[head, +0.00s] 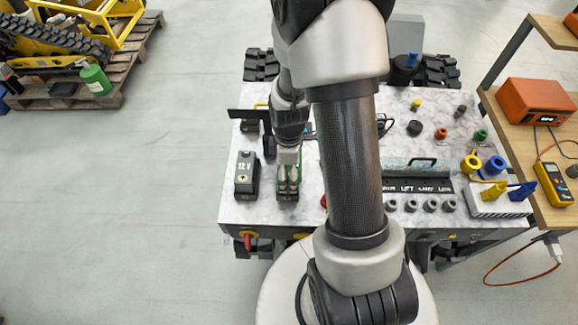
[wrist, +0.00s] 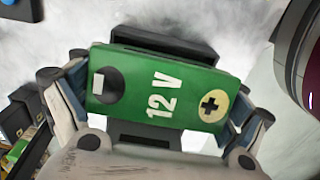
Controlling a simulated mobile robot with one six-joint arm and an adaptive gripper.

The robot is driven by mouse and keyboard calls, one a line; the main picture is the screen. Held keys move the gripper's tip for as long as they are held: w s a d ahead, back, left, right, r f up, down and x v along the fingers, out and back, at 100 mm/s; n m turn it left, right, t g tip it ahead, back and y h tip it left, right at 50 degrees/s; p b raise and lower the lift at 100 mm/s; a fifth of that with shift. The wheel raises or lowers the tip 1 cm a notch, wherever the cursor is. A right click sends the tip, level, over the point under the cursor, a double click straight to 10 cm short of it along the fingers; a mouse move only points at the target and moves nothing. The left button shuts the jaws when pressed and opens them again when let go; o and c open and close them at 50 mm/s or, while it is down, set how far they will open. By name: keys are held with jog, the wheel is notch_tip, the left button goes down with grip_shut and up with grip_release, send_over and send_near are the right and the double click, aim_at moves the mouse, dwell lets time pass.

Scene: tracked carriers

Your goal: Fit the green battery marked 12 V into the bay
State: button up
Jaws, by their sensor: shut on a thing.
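The green battery (wrist: 135,90) fills the middle of the wrist view, its top marked 12 V with a plus sign on a pale disc. My gripper (head: 288,174) is shut on it, with a finger at each short end in the wrist view. Dark parts (wrist: 165,42) show behind and below the battery in the wrist view. They may belong to the bay; I cannot tell whether the battery is in it or above it.
A labelled control strip (head: 420,186) and several knobs lie to the right, beyond my arm.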

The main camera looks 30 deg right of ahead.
jog(key=o, duration=1.7)
jog(key=shift+s+a+f, duration=0.15)
jog(key=shift+o, duration=0.5)
